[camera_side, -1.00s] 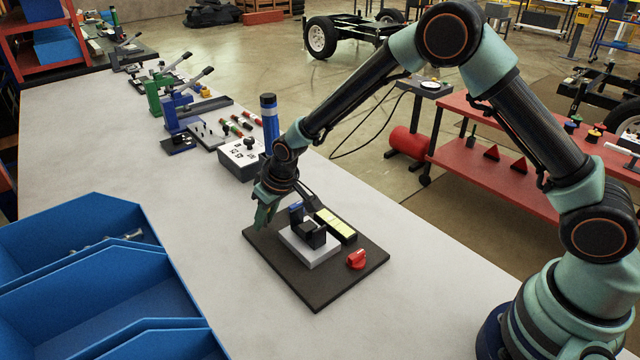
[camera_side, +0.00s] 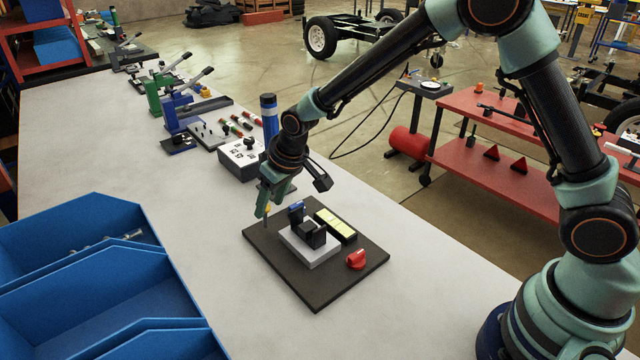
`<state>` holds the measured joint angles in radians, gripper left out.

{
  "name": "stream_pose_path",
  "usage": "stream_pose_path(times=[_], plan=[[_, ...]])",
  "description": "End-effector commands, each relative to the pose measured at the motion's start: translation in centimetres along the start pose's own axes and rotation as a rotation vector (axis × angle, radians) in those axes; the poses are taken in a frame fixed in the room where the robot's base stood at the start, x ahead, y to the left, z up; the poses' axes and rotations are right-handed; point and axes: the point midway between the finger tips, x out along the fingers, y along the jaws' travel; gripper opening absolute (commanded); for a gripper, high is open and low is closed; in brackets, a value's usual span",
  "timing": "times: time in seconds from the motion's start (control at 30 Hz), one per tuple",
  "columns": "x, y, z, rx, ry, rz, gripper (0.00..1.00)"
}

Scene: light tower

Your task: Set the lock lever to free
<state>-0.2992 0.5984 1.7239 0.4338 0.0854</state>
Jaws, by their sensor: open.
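A dark square board (camera_side: 318,290) lies on the pale bench. It carries a grey block (camera_side: 318,256) with a black fixture (camera_side: 312,236) on top and a small blue part (camera_side: 297,208) behind it. A red knob with a handle (camera_side: 356,260) sits at the board's front right. I cannot tell for sure which part is the lock lever or read its setting. My gripper (camera_side: 265,208) is open, pointing down above the board's back left corner. A small yellow-tipped piece (camera_side: 267,209) shows beside its fingers; whether they touch it is unclear.
A black strip with pale yellow panels (camera_side: 335,224) lies on the board. Blue bins (camera_side: 100,275) fill the front left. The bench left of the board is clear.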

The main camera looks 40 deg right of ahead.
Motion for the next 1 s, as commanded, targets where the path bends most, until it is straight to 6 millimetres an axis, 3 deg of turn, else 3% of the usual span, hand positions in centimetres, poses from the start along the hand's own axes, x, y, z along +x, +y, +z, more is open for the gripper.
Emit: stream_pose_path(times=[0.1,0.33,0.8,0.93,1.0], plan=[[-2.2,0.0,-0.1,0.000,0.004,0.000,0.55],[-5.2,0.0,-0.1,0.000,0.002,0.000,0.55],[-6.3,0.0,0.0,0.000,-0.001,0.000,0.55],[-6.5,0.1,-0.6,0.020,-0.001,0.001,0.05],[-6.9,0.2,-1.6,0.061,-0.008,0.003,0.00]])
